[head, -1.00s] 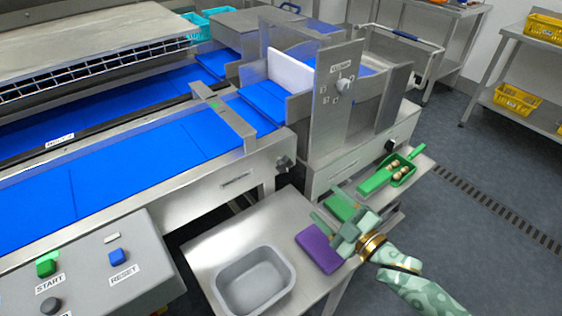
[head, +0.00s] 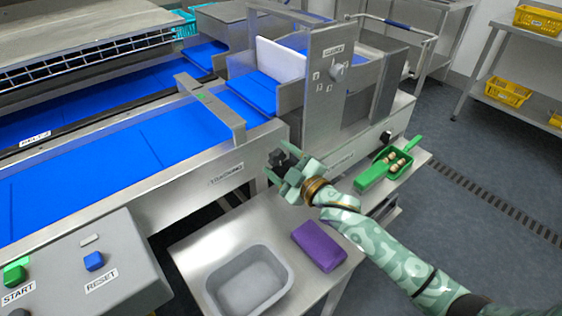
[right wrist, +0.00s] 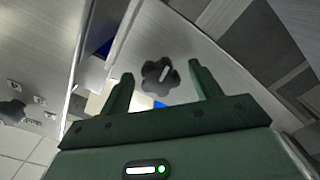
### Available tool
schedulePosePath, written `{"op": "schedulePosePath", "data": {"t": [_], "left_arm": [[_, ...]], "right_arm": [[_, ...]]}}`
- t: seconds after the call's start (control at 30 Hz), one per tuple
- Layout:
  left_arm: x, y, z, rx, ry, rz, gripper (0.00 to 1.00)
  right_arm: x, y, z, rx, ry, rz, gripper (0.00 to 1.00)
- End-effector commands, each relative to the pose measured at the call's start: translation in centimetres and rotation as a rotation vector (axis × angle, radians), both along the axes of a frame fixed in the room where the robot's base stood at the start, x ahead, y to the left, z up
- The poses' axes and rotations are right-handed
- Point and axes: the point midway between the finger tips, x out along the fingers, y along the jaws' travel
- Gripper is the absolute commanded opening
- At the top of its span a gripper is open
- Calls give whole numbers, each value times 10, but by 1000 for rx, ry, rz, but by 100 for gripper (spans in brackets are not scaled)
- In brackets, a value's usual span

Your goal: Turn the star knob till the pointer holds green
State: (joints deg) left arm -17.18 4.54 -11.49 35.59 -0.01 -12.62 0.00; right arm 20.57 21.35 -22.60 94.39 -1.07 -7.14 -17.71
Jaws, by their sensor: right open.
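The black star knob (head: 281,158) sits on the end of the conveyor frame, beside the TRACKING label (head: 227,172). In the right wrist view the knob (right wrist: 152,80) shows several lobes and a pale bar across its face. My right gripper (head: 279,175) is at the knob, open; in the right wrist view its two fingers stand on either side of the knob, with gaps visible. I cannot tell if they touch it. A small green mark (head: 201,95) shows on the metal bridge over the belt; the pointer is too small to make out. My left gripper is out of view.
A steel table (head: 203,245) below holds a grey tub (head: 282,268) and a purple block (head: 318,245). The control box (head: 125,262) is at lower left. An upright panel (head: 322,110) with a dial stands behind.

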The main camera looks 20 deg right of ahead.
Motion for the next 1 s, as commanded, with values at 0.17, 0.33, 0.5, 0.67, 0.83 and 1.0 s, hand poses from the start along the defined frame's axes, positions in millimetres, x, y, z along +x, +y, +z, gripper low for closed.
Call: {"op": "schedulePosePath", "data": {"t": [0.17, 0.33, 0.5, 0.67, 0.83, 1.0], "left_arm": [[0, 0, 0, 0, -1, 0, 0], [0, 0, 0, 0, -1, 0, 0], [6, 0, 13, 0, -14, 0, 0], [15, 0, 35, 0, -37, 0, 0], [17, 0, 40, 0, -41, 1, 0], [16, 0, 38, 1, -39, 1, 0]], "right_arm": [[0, 0, 0, 0, 0, 0, 49], [0, 0, 0, 0, 0, 0, 18], [-1, 0, 6, 62, 20, -1, 19], [-1, 0, 9, 236, 83, -1, 19], [-1, 0, 2, 329, 118, 0, 19], [0, 0, 0, 330, 119, 0, 19]]}}
